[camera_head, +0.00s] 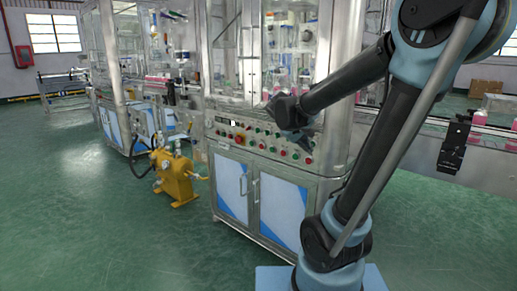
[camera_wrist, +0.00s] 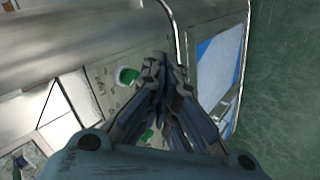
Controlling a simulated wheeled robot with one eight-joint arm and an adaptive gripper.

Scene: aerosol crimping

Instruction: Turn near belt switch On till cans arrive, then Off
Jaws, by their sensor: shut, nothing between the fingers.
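My gripper (camera_head: 306,145) is shut and empty, at the right part of the machine's control panel (camera_head: 225,133). In the wrist view its closed fingertips (camera_wrist: 161,62) are just beside a green switch (camera_wrist: 127,75), with a small gap or light contact; I cannot tell which. A second green control (camera_wrist: 147,135) is partly hidden by the fingers. Which control is the near belt switch cannot be read. Pink cans (camera_head: 480,117) stand on the conveyor (camera_head: 425,125) at the right, partly behind my arm.
The glass-walled machine's cabinet has blue-and-white doors (camera_head: 285,210). A yellow pump unit (camera_head: 175,178) with a black hose stands on the floor at the left. A black box (camera_head: 455,143) hangs at the conveyor's front.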

